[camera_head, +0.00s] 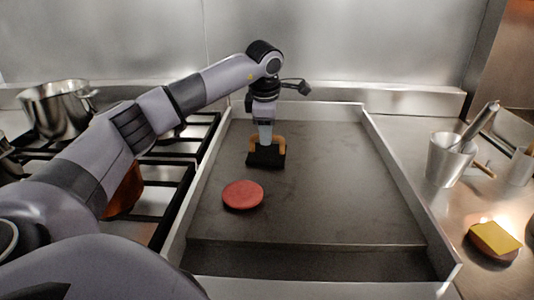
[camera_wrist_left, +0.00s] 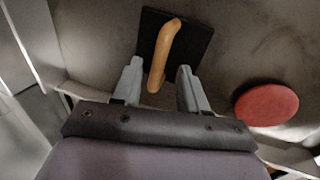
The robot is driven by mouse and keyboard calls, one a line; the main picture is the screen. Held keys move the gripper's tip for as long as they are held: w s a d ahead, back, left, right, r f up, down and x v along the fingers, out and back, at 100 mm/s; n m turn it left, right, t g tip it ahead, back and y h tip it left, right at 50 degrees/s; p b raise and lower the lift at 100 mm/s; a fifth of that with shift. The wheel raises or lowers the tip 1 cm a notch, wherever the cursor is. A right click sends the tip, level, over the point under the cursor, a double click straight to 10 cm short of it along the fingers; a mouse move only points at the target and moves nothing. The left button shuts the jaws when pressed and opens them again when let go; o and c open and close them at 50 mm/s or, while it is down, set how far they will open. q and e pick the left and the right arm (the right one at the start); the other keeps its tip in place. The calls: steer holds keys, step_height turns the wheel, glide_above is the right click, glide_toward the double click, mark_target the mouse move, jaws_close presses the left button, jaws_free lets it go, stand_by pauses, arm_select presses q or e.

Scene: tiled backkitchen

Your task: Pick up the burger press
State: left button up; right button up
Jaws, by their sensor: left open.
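The burger press (camera_head: 265,159) is a black square plate with an arched light-brown handle. It rests on the griddle (camera_head: 330,190), towards its back left. In the left wrist view the burger press (camera_wrist_left: 180,45) lies just ahead of my left gripper. My left gripper (camera_head: 266,140) points down over the press. In the left wrist view my left gripper (camera_wrist_left: 158,80) is open, with the handle's near end between its two grey fingers, and I cannot tell whether they touch it. In the head view the fingertips are hard to make out. My right gripper is not in view.
A red round patty (camera_head: 243,195) lies on the griddle in front of the press. Raised walls edge the griddle. A steel pot (camera_head: 57,108) stands on the stove at left. At right are a metal cup (camera_head: 448,160) with utensils and a patty with yellow cheese (camera_head: 497,236).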

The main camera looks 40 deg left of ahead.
mark_target(273, 155)
arm_select(q)
steer(key=x, duration=0.2)
steer(key=shift+w+f, duration=0.15)
steer(key=shift+f, duration=0.2)
steer(key=shift+w+a+f, duration=0.1)
steer(key=shift+a+f, duration=0.05)
steer(key=shift+f, duration=0.2)
steer(key=shift+c, duration=0.3)
jaws_close()
steer(key=shift+r, duration=0.15)
